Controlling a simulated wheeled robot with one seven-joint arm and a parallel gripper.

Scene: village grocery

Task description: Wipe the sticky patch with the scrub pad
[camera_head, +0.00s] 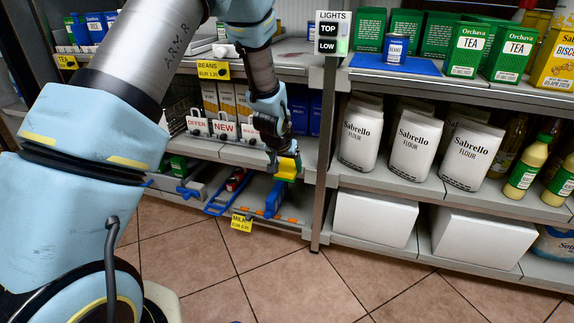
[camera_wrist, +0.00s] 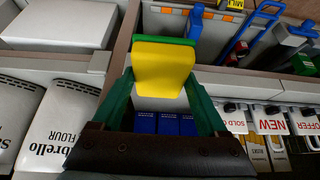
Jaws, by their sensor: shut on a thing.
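My gripper (camera_head: 284,158) is shut on the scrub pad (camera_head: 287,169), a yellow block with a green layer. The pad is in front of the middle-left shelf, just left of the upright post, and appears clear of any surface. In the wrist view the pad (camera_wrist: 163,70) sits between the green fingers of my gripper (camera_wrist: 160,85), its yellow side facing the camera. A faint reddish-brown mark (camera_head: 291,55) shows on the upper left shelf, behind my arm; I cannot tell whether it is the sticky patch.
The metal post (camera_head: 327,150) stands close to the right of my gripper. Flour bags (camera_head: 412,145) fill the right middle shelf, with white boxes (camera_head: 374,217) below. A blue tool (camera_head: 275,198) hangs or stands below the pad; blue boxes (camera_head: 299,112) are behind it.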

